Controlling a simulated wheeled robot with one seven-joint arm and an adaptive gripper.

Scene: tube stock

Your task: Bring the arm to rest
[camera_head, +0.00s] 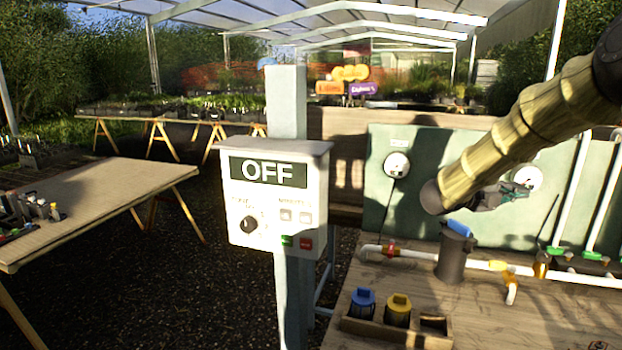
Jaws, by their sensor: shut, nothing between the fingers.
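My arm reaches in from the upper right, above the wooden bench (480,320). Its dark elbow-like end shows in front of the green panel (430,145). My gripper (513,192) shows only in part behind the arm, small and dark with teal bits, in front of the panel near the right round white fitting (528,177). It is shut and holds nothing. It looks clear of the bench top, and much of it is hidden by the arm.
A control box (275,200) reading OFF stands on a post. On the bench are a wooden holder (375,333) with a blue-topped and a yellow-topped container, a dark cylinder (453,258) and white piping (410,254). Another table (110,190) stands left, with gravel floor between.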

